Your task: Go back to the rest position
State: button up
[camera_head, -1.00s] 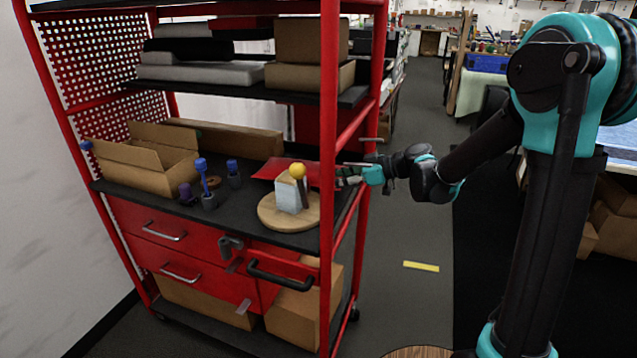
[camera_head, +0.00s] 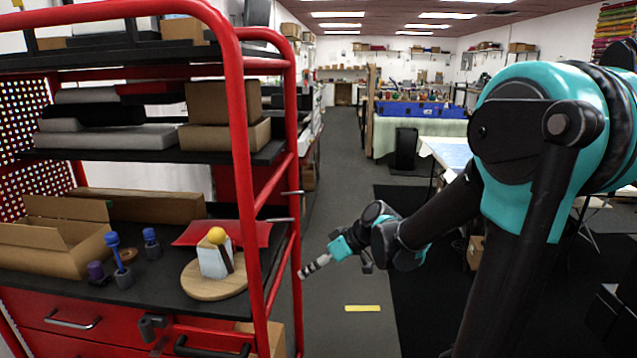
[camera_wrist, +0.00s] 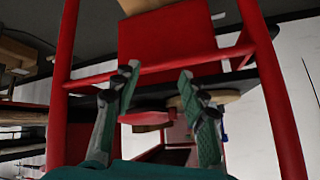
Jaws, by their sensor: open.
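My gripper (camera_head: 318,266) is in the head view just right of the red cart's near post, outside the shelf. Its two fingers stand apart and empty in the wrist view (camera_wrist: 158,92). My arm reaches in from the right of the head view. The wrist view looks toward the red frame of the cart (camera_wrist: 255,60), with a bar crossing above the fingertips.
The red cart (camera_head: 240,110) fills the left. Its worktop holds a round wooden board (camera_head: 212,288) with a white block and yellow ball, blue-topped tools (camera_head: 119,262) and an open cardboard box (camera_head: 55,240). A grey aisle (camera_head: 340,200) is open behind my gripper.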

jog(key=s+d+f+m+h, duration=0.2)
jog(key=s+d+f+m, duration=0.1)
jog(key=d, duration=0.4)
jog(key=s+d+f+m+t+h, duration=0.1)
jog(key=s+d+f+m+h, duration=0.2)
jog(key=d, duration=0.5)
jog(key=s+d+f+m+h, duration=0.3)
jog(key=s+d+m, duration=0.1)
jog(key=s+d, duration=0.3)
jog(key=shift+d+m+t, duration=0.2)
jog(key=shift+m+t, duration=0.1)
jog(key=shift+m, duration=0.1)
jog(key=shift+w, duration=0.1)
